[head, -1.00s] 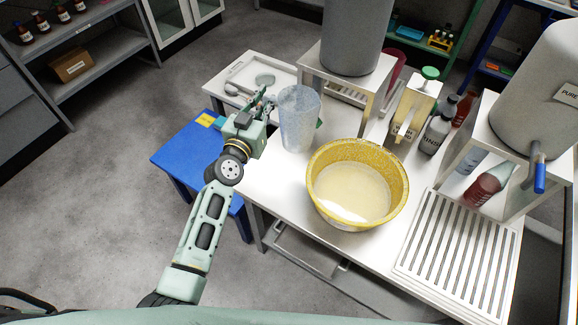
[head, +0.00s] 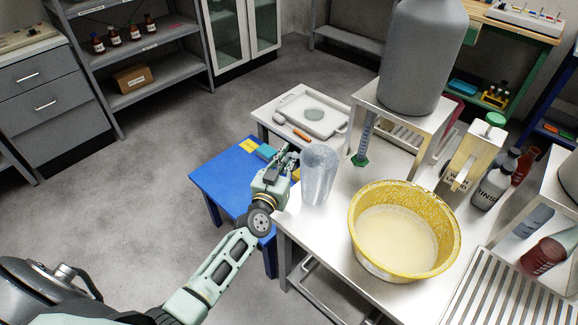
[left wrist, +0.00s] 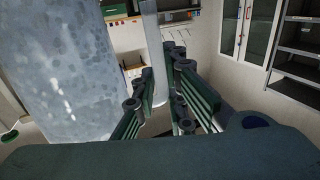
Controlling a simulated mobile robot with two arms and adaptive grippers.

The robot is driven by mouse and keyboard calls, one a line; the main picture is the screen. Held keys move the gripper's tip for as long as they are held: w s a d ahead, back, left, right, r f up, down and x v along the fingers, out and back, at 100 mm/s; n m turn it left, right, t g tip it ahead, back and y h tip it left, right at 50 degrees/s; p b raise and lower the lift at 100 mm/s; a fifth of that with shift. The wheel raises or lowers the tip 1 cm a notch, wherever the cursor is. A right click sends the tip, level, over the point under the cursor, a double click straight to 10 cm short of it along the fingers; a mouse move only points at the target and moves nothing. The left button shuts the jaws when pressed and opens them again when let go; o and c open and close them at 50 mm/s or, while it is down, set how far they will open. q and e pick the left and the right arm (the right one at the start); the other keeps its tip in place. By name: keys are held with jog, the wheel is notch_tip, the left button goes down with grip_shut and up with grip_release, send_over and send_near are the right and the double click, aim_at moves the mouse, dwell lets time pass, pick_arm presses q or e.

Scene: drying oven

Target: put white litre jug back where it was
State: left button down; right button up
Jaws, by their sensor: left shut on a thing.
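The white litre jug (head: 319,175), a tall, translucent, mottled bluish-white vessel, is upright at the left end of the white table (head: 345,195). My left gripper (head: 287,163) is on its left side, shut on its handle. In the left wrist view the jug's body (left wrist: 65,75) fills the left, and the handle (left wrist: 153,60) runs down between my fingers (left wrist: 162,105). I cannot tell whether the jug's base touches the table. My right gripper is not in view.
A yellow basin (head: 366,255) of pale liquid stands right of the jug. A green-footed cylinder (head: 361,158) stands behind it. A white tray (head: 285,112) lies farther back. A blue stool (head: 215,178) is at the left. Bottles (head: 490,188) and a drain rack (head: 480,285) are at the right.

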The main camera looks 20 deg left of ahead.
pick_arm(q)
jog(key=shift+w+f, duration=0.1)
jog(key=shift+f, duration=0.5)
jog(key=shift+f, duration=0.15)
jog(key=c, duration=1.8)
grip_release()
jog(key=s, duration=1.2)
jog(key=shift+d+r, duration=0.2)
jog(key=shift+d, duration=0.05)
jog(key=shift+o, duration=0.2)
